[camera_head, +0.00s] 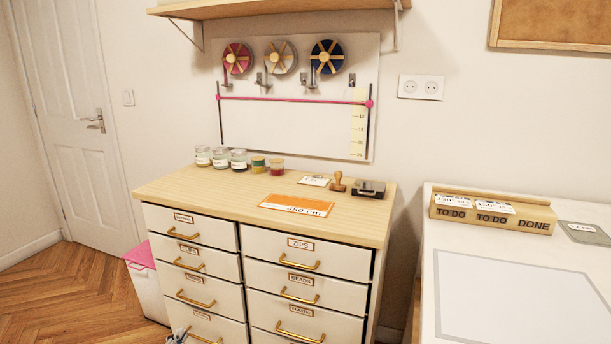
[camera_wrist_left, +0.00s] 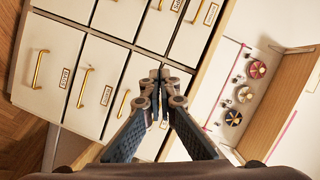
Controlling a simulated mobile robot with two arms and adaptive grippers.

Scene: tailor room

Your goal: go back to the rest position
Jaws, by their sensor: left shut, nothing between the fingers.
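My left gripper (camera_head: 178,337) just shows at the bottom edge of the head view, in front of the lower left drawers of the cabinet. In the left wrist view, the left gripper (camera_wrist_left: 160,76) has its fingertips together with nothing between them. The drawer fronts lie behind it there, and it appears apart from them. My right gripper is in neither view.
The wooden-topped drawer cabinet (camera_head: 225,200) carries jars (camera_head: 220,157), an orange card (camera_head: 297,205), a stamp (camera_head: 337,182) and an ink pad (camera_head: 369,189). A white table (camera_head: 430,290) stands right, a pink-lidded bin (camera_head: 146,280) left. Wood floor (camera_head: 70,295) is clear near the door.

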